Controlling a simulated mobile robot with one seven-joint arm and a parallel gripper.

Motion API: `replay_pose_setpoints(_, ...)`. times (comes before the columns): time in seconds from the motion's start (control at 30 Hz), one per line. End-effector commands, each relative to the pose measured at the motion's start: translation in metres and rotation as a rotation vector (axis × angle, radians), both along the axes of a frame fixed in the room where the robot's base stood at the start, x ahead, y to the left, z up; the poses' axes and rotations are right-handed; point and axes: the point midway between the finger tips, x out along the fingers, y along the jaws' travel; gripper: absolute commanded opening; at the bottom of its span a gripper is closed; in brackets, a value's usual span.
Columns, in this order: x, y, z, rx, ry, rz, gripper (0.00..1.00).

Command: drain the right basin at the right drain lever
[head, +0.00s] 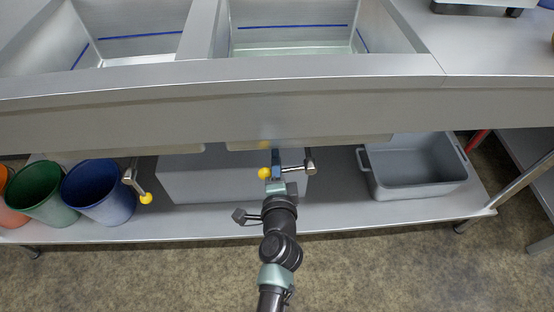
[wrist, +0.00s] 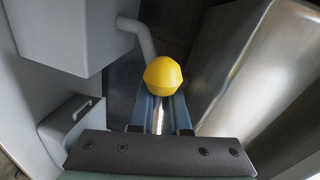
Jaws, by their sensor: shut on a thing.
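The right drain lever has a yellow knob (head: 264,173) and a metal valve end (head: 311,167). It sits under the front of the sink, below the right basin (head: 290,38). The lever lies roughly sideways, knob to the left. My gripper (head: 276,172) is shut on the lever just beside the knob. In the wrist view the yellow knob (wrist: 163,76) shows just past my fingers (wrist: 160,112), with a bit of bright metal between them. The right basin's floor looks pale greenish; how much liquid it holds is hard to tell.
The left drain lever's yellow knob (head: 145,198) hangs below the left basin (head: 125,40). On the lower shelf stand a blue bin (head: 95,195), a green bin (head: 40,195), a grey box (head: 190,180) behind my gripper, and an empty grey tub (head: 415,170) at right.

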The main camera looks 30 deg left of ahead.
Motion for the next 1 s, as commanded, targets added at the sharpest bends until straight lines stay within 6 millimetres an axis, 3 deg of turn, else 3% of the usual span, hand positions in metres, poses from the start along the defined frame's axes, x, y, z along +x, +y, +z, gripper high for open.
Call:
replay_pose_setpoints(0.3, 0.000, 0.000, 0.000, 0.001, 0.002, -0.001, 0.00)
replay_pose_setpoints(0.33, 0.000, 0.000, 0.000, 0.001, 0.002, -0.001, 0.18)
replay_pose_setpoints(0.5, 0.000, 0.000, 0.000, 0.000, 0.001, 0.000, 0.45)
replay_pose_setpoints(0.83, -0.002, -0.001, 0.000, 0.000, 0.001, 0.000, 0.45)
replay_pose_setpoints(1.0, -0.016, -0.011, 0.004, 0.002, 0.002, -0.002, 0.45)
